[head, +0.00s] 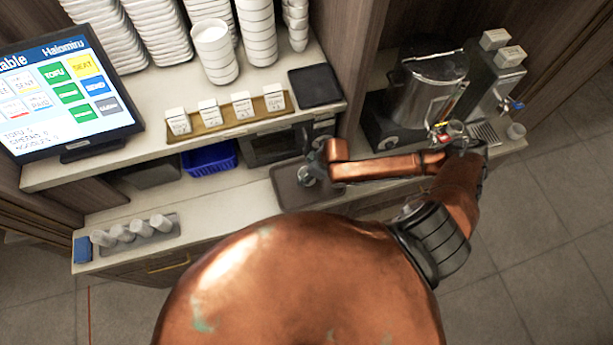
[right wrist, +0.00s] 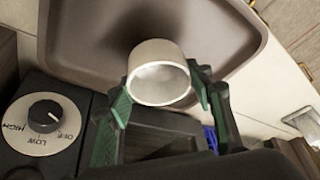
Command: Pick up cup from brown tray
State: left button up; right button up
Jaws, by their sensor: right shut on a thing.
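A small pale grey cup (right wrist: 158,74) is between the green-padded fingers of my right gripper (right wrist: 158,92) in the right wrist view, its open mouth facing the camera. The fingers are closed on its sides. The brown tray (right wrist: 88,52) lies behind the cup. I cannot tell whether the cup touches the tray. In the head view, the brown tray (head: 290,196) lies on the lower counter, with my right gripper (head: 308,177) over it, partly covered by my wrist. The cup is hard to make out there. My left gripper is not in view.
A black appliance with a dial (right wrist: 45,113) is close beside the tray. A blue basket (head: 210,158) is left of the tray, and several grey cups lie in a holder (head: 165,238). A metal dispenser (head: 425,90) stands right. The upper shelf edge is close behind my wrist.

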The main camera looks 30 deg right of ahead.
jog(key=s+a+r+p, duration=0.2)
jog(key=s+r+p, duration=0.1)
jog(key=s+r, duration=0.8)
jog(key=s, duration=0.3)
